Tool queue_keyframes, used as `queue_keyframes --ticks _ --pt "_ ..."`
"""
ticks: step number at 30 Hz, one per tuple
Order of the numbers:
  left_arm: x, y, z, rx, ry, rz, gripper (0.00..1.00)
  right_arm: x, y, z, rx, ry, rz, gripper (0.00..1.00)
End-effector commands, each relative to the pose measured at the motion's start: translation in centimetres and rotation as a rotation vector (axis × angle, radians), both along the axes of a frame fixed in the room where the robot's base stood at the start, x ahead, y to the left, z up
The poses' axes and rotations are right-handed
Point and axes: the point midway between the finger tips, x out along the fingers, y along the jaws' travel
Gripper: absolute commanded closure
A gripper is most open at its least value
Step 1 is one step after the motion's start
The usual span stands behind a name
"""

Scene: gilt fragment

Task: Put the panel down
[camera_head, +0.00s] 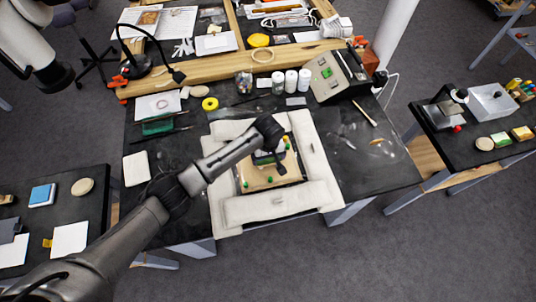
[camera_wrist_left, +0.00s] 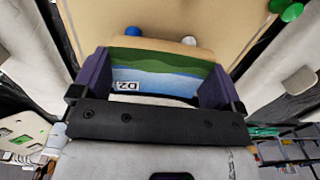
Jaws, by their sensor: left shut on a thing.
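My left gripper (camera_head: 268,158) is over the tan board (camera_head: 257,184) in the middle of the table. In the left wrist view the gripper (camera_wrist_left: 160,90) is shut on a small painted panel (camera_wrist_left: 165,66), between two purple fingers. The panel has green and blue bands and a small white label with dark letters. The tan board (camera_wrist_left: 170,15) lies beyond it, with green, white and blue pegs on it. In the head view the gripper hides most of the panel; I cannot tell whether it touches the board.
White padded bolsters (camera_head: 277,207) surround the board on the black table (camera_head: 375,180). White bottles (camera_head: 291,80), a yellow tape roll (camera_head: 210,104) and a grey device (camera_head: 328,77) stand behind. A stick (camera_head: 364,113) lies on the right. Side tables stand left and right.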

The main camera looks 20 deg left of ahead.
Motion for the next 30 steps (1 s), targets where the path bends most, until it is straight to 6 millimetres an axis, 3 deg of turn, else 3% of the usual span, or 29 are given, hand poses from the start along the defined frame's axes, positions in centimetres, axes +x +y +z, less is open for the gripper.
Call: queue_keyframes --ticks 3,14,30 --pt "0.0 0.0 0.0 0.0 0.0 0.0 0.0 0.0 0.0 0.0 0.001 0.0 -0.001 0.57" --pt "0.1 0.1 1.1 0.001 -0.005 -0.001 0.0 0.0 0.3 -0.4 0.009 0.0 -0.005 0.57" --pt "0.1 0.0 10.8 -0.001 -0.003 0.0 0.0 0.0 0.3 0.9 0.009 0.001 -0.006 0.57"
